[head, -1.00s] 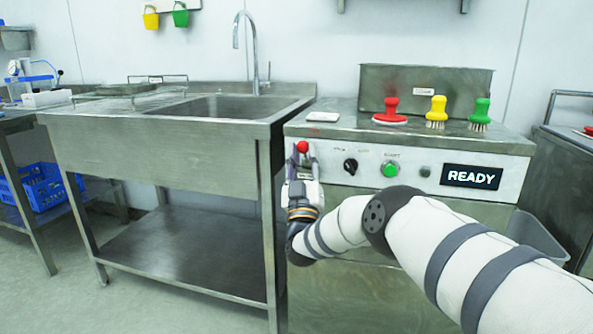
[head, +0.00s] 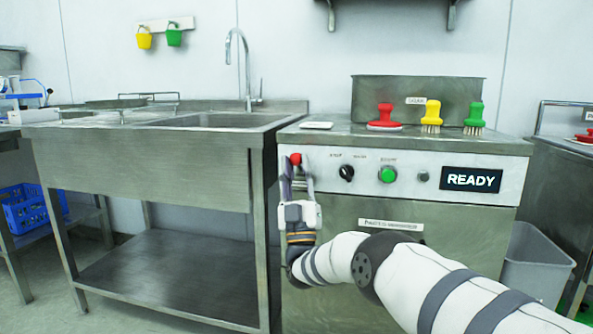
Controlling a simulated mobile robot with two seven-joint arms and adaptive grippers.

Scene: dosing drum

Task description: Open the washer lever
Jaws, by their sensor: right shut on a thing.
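The washer (head: 354,201) is a steel cabinet with a pale control panel and a display reading READY. Its lever has a red ball knob (head: 295,158) at the panel's left end. My right gripper (head: 297,172) points up at the lever from below, its fingers around it just under the knob. It is shut on the lever; the fingers and my arm hide most of the lever's shaft. My left gripper is not in view.
The panel has a black dial (head: 346,173) and a green button (head: 387,174). Red, yellow and green brushes (head: 431,117) stand on top. A steel sink table (head: 140,165) adjoins on the left. A grey bin (head: 536,262) stands at right.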

